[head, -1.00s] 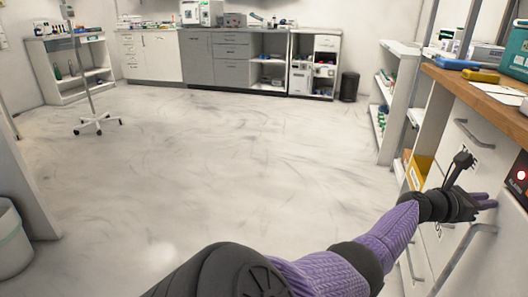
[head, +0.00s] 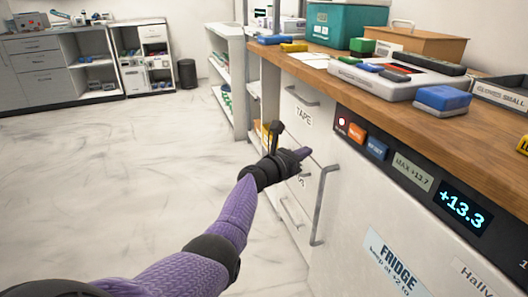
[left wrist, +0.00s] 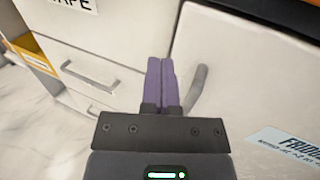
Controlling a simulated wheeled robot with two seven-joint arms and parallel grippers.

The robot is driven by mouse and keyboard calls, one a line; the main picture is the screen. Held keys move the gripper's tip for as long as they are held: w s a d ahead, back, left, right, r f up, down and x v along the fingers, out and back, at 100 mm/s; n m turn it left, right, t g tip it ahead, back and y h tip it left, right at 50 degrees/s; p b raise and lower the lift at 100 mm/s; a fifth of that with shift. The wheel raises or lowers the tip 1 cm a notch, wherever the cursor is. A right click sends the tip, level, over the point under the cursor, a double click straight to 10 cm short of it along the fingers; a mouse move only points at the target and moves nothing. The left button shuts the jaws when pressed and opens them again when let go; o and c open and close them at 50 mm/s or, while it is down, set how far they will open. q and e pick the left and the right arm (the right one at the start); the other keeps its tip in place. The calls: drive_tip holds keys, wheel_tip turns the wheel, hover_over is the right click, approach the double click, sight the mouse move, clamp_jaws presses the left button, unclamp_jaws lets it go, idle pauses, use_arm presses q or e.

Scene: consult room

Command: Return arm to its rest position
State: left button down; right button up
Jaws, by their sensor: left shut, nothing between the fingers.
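My left arm reaches in from the lower left of the head view. Its left gripper (head: 301,154) is shut and empty, in front of the drawer unit, near the fridge's handle (head: 322,205). In the left wrist view the purple fingers of my left gripper (left wrist: 160,80) lie together, with the fridge handle (left wrist: 196,88) just to their right. I cannot tell whether the fingers touch anything. My right gripper is in neither view.
The fridge (head: 345,255) is closed under a wooden counter (head: 420,105) holding boxes and a tray. Its display (head: 462,207) reads +13.3. A drawer labelled TAPE (head: 300,112) is shut beside it. Open shelves (head: 225,75) and a black bin (head: 187,73) stand further back. The floor (head: 120,170) is clear.

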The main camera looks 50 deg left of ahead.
use_arm(q)
drive_tip(key=s+a+p, duration=0.3)
drive_tip(key=s, duration=0.4)
drive_tip(key=shift+s+r+p, duration=0.15)
drive_tip(key=shift+s+p, duration=0.15)
drive_tip(key=shift+s, duration=0.05)
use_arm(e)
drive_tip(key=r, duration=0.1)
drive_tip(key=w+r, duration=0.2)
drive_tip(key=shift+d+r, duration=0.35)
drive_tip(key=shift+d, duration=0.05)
